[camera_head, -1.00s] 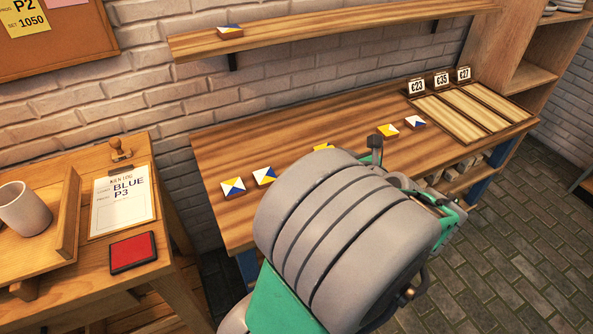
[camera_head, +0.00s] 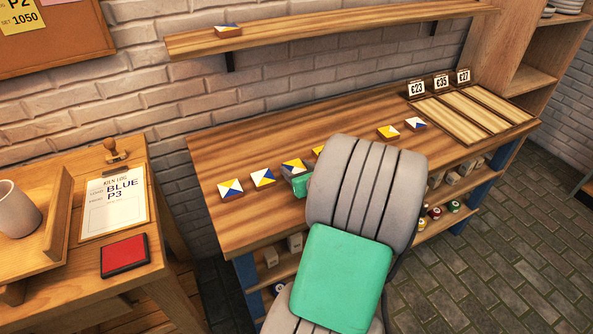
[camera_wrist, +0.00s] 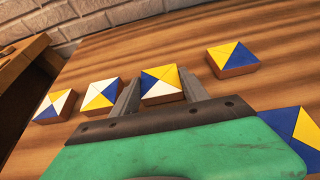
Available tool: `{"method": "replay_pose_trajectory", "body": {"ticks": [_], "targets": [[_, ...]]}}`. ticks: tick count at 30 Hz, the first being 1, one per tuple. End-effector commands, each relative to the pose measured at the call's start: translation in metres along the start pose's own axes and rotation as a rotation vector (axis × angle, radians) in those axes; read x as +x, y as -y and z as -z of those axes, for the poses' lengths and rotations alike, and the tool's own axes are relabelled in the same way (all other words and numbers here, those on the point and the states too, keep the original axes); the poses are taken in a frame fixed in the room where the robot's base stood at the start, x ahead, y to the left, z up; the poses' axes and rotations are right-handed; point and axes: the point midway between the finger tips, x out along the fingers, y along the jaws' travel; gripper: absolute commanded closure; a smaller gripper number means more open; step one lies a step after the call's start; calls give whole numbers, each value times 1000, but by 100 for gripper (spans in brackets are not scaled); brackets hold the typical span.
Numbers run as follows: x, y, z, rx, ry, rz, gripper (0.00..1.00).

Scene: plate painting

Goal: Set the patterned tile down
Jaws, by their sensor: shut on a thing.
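My gripper (camera_wrist: 162,96) is shut on a patterned tile (camera_wrist: 160,82) with yellow, blue and white triangles. In the head view this held tile (camera_head: 293,166) shows at my gripper's tip (camera_head: 301,184), low over the workbench (camera_head: 225,151); I cannot tell whether it touches the wood. To its left are two similar tiles, one close by (camera_head: 263,178) and one farther left (camera_head: 230,189). To its right a tile (camera_head: 318,151) is partly hidden by my arm. In the wrist view another tile (camera_wrist: 291,128) lies at the right, cut by my gripper's green body.
Two more tiles (camera_head: 388,132) (camera_head: 415,123) lie toward the slatted tray (camera_head: 461,119) with price cards. A tile (camera_head: 228,30) sits on the wall shelf (camera_head: 330,32). A side table at left holds a card (camera_head: 115,202) and red pad (camera_head: 124,255). The bench's left back is clear.

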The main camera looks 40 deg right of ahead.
Motion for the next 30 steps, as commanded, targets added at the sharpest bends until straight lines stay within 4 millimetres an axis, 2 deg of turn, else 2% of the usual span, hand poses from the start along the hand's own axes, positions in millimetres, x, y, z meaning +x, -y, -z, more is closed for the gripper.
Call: {"method": "replay_pose_trajectory", "body": {"ticks": [4,5,12,22,26,30], "targets": [[1,0,3,1,-1,-1,92],[1,0,3,1,-1,-1,45],[1,0,2,1,-1,-1,26],[-5,1,-1,1,0,2,26],[-30,3,-2,3,0,7,26],[-69,3,-2,4,0,9,26]]}}
